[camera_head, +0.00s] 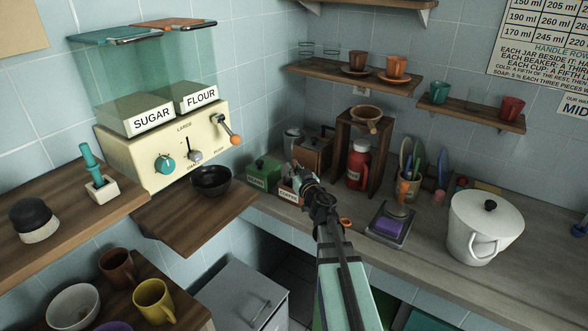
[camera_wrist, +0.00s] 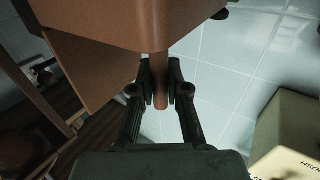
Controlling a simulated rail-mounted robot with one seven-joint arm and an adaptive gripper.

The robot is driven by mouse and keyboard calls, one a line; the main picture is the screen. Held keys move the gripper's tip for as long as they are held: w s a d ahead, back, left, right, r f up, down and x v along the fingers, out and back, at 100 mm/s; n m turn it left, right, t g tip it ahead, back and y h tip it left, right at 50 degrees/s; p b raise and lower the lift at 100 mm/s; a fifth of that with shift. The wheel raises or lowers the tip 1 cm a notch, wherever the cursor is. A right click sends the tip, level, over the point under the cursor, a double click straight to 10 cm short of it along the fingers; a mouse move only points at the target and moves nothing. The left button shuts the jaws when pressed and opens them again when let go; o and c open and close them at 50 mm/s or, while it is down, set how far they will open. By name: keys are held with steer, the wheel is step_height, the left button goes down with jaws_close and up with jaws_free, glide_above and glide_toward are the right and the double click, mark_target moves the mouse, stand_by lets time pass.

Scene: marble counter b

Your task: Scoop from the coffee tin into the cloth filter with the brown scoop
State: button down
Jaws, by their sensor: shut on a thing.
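The coffee tin (camera_head: 288,196), with a white COFFEE label, stands on the counter, partly hidden by my gripper (camera_head: 302,182). In the wrist view, my gripper (camera_wrist: 160,88) is shut on the thin brown handle of the brown scoop (camera_wrist: 160,98). A large brown form fills the top of that view where the handle ends; I cannot tell how much of it is the scoop. The scoop's contents are hidden. The cloth filter (camera_head: 367,113) sits in a ring on top of a wooden stand (camera_head: 374,140), to the right of and behind my gripper.
A green tin (camera_head: 262,174) stands left of the coffee tin, with a wooden box (camera_head: 313,152) behind. A red jar (camera_head: 358,166) stands in the wooden stand. A scale (camera_head: 391,224), a utensil cup (camera_head: 407,187) and a white pot (camera_head: 483,228) are to the right. A black bowl (camera_head: 210,180) sits left.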

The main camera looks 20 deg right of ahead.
steer(key=shift+r, duration=0.2)
steer(key=shift+r+p, duration=3.9)
steer(key=shift+p, duration=1.15)
steer(key=shift+r, duration=0.15)
steer(key=shift+r+p, duration=2.35)
steer(key=shift+p, duration=0.75)
steer(key=shift+a+f, duration=0.1)
